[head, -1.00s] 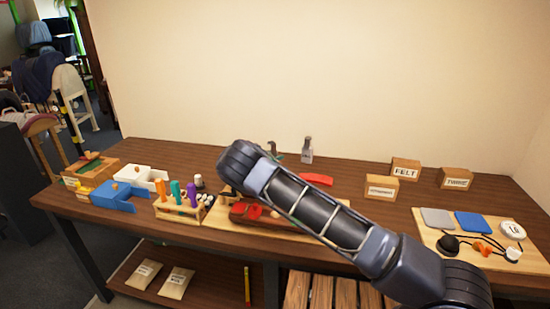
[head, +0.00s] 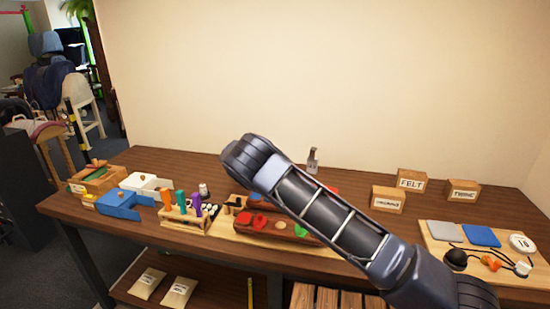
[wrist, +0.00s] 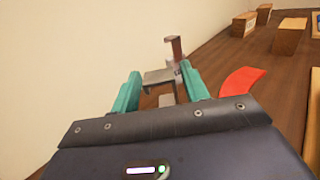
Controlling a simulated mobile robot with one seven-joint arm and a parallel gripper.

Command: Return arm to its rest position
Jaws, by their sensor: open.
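A small metal-topped bottle or tool (head: 313,160) stands near the wall, and a similar upright piece appears beyond the fingers in the wrist view (wrist: 175,50). A red curved piece (wrist: 243,82) lies on the bench to the right of the fingers.
A dark red tray with coloured pieces (head: 262,228) lies under my arm. A rack of coloured-handled tools (head: 190,217) and a blue bin (head: 122,206) stand left. Labelled wooden blocks (head: 388,199) stand back right, near a board with pads (head: 440,232).

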